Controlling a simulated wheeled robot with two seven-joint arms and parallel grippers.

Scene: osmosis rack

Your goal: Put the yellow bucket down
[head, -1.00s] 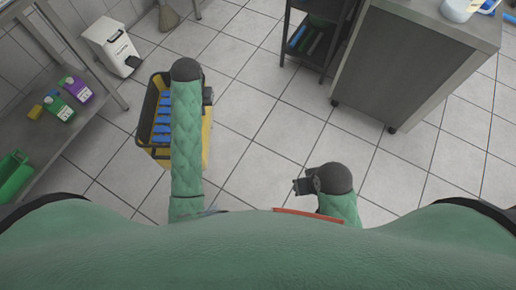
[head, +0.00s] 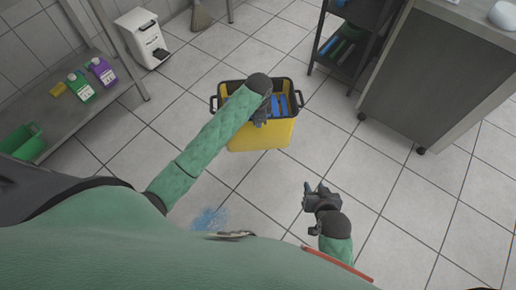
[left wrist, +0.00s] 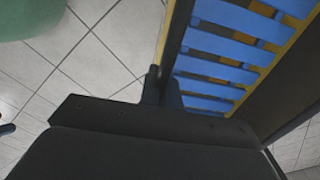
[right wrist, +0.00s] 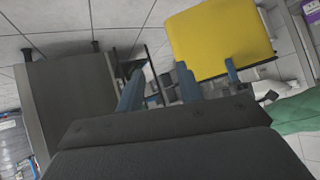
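The yellow bucket (head: 262,137) has a black rim and blue slats inside. It looks upright in the head view, in front of me, and I cannot tell whether its bottom touches the floor. My left gripper (head: 262,118) is at the bucket's near rim. In the left wrist view its fingers (left wrist: 162,85) close around the dark rim, with the blue slats (left wrist: 215,68) beside them. My right gripper (head: 309,190) is empty and open, below and right of the bucket. In the right wrist view, its fingers (right wrist: 160,85) are spread and the bucket (right wrist: 222,38) shows beyond them.
A steel counter (head: 440,85) and a dark cart (head: 345,45) stand at the right. A shelf (head: 95,110) with bottles and a green tub (head: 22,142) is at the left. A white bin (head: 142,38) stands at the back. A blue patch (head: 210,218) lies on the tiled floor.

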